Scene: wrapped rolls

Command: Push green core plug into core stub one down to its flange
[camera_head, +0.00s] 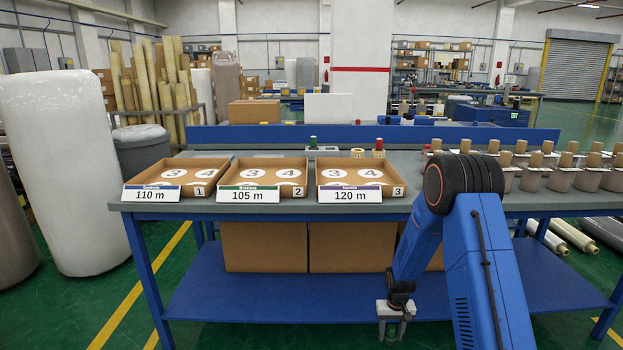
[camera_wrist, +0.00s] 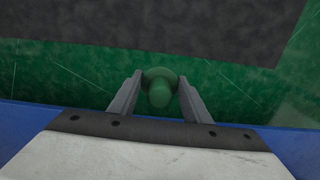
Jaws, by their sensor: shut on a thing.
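My gripper (camera_head: 392,328) hangs pointing down in front of the bench, below the tabletop edge. In the wrist view its two fingers (camera_wrist: 159,97) are shut on a green core plug (camera_wrist: 159,92), which has a round knob and a wider disc behind it. On the back of the bench stands a small green-topped piece (camera_head: 313,141), a cream ring-like piece (camera_head: 357,153) and a red-topped piece (camera_head: 379,145). I cannot tell which of these is core stub one. The held plug is apart from all of them.
Three cardboard trays with labels stand along the bench front: left (camera_head: 160,191), middle (camera_head: 240,192) and right (camera_head: 324,190). Several grey cups with brown tops (camera_head: 535,179) stand at the right. The blue lower shelf (camera_head: 260,305) is below; my arm covers part of the bench.

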